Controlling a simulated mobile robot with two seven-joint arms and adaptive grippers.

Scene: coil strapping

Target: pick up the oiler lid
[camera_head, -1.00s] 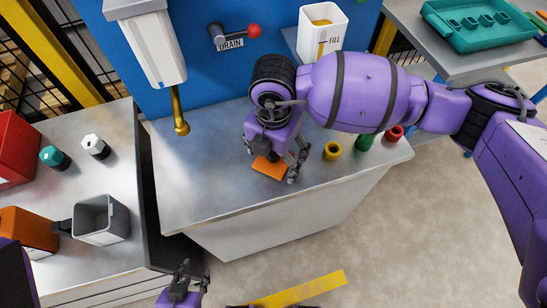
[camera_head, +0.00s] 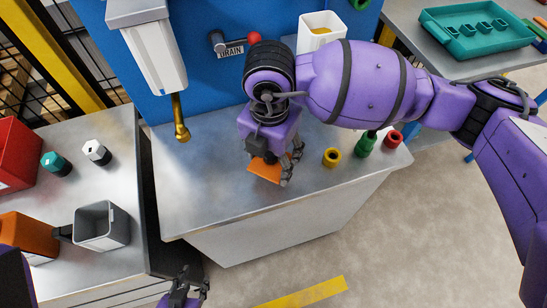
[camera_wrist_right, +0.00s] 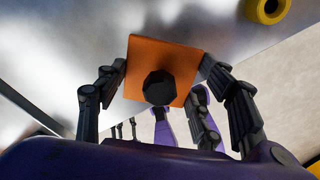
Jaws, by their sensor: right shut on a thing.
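The oiler lid, an orange square plate (camera_head: 264,173) with a black knob, is at the front of the middle bench in the head view. It fills the centre of the right wrist view (camera_wrist_right: 185,60), with its black knob toward the camera. My right gripper (camera_head: 274,166) reaches down over it and is shut on it, a finger at each side edge. The head view does not clearly show whether the lid touches the bench. My left gripper (camera_head: 196,280) is at the bottom edge, low in front of the bench, its fingers apart and empty.
Yellow (camera_head: 331,157), green (camera_head: 365,146) and red (camera_head: 393,139) pieces stand right of the lid. A brass spout (camera_head: 181,120) hangs at the back left. The left bench holds a grey open bin (camera_head: 103,226). The bench front left of the lid is clear.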

